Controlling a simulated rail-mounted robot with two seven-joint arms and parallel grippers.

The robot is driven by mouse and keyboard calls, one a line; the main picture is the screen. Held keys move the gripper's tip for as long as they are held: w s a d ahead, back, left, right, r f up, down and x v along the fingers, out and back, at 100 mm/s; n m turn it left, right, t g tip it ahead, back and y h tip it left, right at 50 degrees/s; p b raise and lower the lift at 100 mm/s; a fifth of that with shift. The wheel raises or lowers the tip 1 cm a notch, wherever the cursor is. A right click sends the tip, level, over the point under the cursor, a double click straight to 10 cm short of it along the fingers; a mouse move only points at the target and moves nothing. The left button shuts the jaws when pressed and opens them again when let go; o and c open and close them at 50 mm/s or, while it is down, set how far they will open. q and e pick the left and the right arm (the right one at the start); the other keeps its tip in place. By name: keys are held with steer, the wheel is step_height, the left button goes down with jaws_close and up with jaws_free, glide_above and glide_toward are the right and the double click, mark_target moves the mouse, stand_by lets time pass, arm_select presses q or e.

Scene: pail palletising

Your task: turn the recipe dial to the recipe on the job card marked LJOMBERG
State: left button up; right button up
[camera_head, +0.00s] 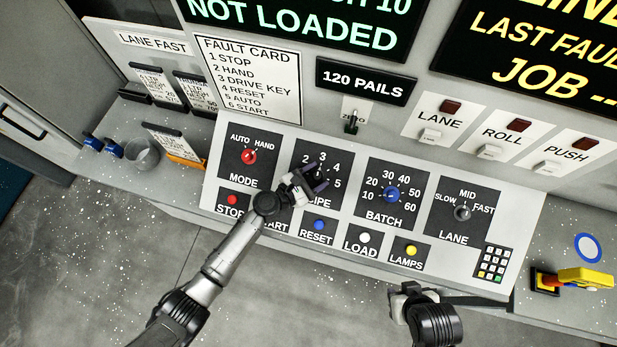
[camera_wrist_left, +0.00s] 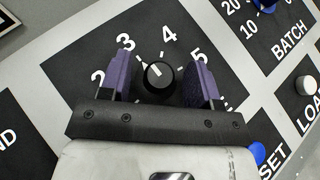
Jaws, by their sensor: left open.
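The recipe dial (camera_wrist_left: 158,75) is a black round knob with a white mark, which seems to point toward the 3, on a black panel numbered 2 to 5 where visible. My left gripper (camera_head: 317,177) is at the RECIPE panel (camera_head: 303,158). In the left wrist view its two purple fingers stand open on either side of the dial, with gaps to the knob. Job cards stand at the left: two on the wall side (camera_head: 150,84) (camera_head: 195,91) and one in an orange-edged holder (camera_head: 174,146). Their names are too small to read. My right gripper (camera_head: 408,301) is low near the panel's front edge; its jaws are unclear.
The red MODE knob (camera_head: 249,156), blue BATCH knob (camera_head: 392,194) and grey LANE knob (camera_head: 462,212) share the sloped panel. Push buttons, such as blue RESET (camera_head: 319,225), line its front. A keypad (camera_head: 491,264) and yellow device (camera_head: 584,278) are at the right.

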arm_select(q)
steer(key=shift+s+a+r, duration=0.1)
steer(key=shift+s+a, duration=0.25)
steer(key=shift+a, duration=0.1)
steer(key=v, duration=1.2)
steer(key=shift+s+a+b, duration=0.25)
steer(key=shift+s+b, duration=0.05)
steer(key=shift+b, duration=0.05)
